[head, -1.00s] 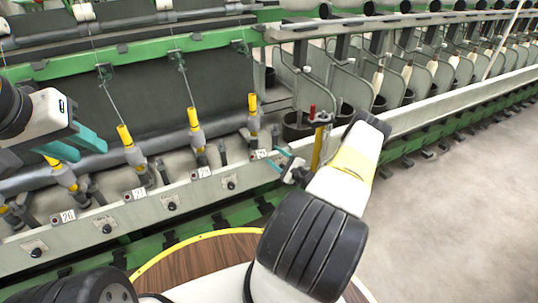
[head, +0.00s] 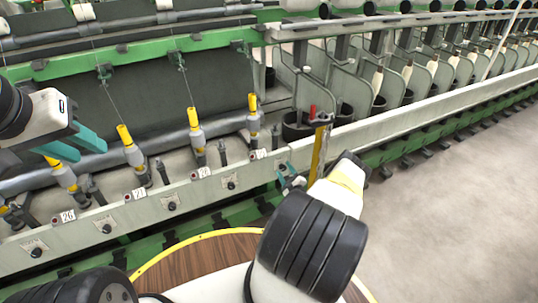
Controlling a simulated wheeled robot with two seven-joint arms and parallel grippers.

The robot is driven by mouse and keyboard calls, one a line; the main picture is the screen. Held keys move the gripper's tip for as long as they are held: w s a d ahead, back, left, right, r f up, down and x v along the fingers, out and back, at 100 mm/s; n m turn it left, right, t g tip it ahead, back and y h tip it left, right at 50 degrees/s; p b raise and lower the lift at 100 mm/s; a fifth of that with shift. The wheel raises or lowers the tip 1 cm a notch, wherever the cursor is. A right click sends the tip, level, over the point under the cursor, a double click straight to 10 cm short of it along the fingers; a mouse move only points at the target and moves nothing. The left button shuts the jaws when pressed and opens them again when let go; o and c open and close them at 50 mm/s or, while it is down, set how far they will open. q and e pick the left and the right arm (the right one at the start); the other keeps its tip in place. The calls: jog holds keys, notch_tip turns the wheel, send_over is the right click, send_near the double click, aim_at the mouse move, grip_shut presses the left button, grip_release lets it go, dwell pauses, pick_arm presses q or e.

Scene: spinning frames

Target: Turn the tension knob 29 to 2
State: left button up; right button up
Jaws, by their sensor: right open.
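Along the pale front rail (head: 140,214) sit small black knobs on pale scale plates, with number labels above. The number on the rightmost label (head: 258,154) is too small to read surely; 29 is not plainly legible. A scale plate (head: 281,164) right of that label is partly covered by my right gripper. My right gripper (head: 288,179) is open, with its teal fingers close to the rail there; whether it touches a knob cannot be told. A clear knob (head: 231,185) is left of it. My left gripper (head: 90,149) is open and empty above the yarn spindles at the left.
Yellow-topped spindles (head: 196,129) stand behind the rail. A yellow upright post (head: 319,150) with a red top stands close behind my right gripper. A green beam (head: 140,56) runs above. The floor (head: 450,200) at the right is clear.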

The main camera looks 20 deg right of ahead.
jog(key=shift+w, duration=0.15)
grip_shut()
jog(key=shift+m, duration=0.3)
jog(key=m, duration=0.5)
jog(key=shift+g, duration=0.3)
jog(key=m, duration=0.4)
jog(key=shift+y, duration=0.3)
jog(key=m, duration=0.4)
jog(key=shift+g+y, duration=0.3)
jog(key=shift+y, duration=0.1)
jog(key=m, duration=0.4)
jog(key=shift+m+y, duration=0.3)
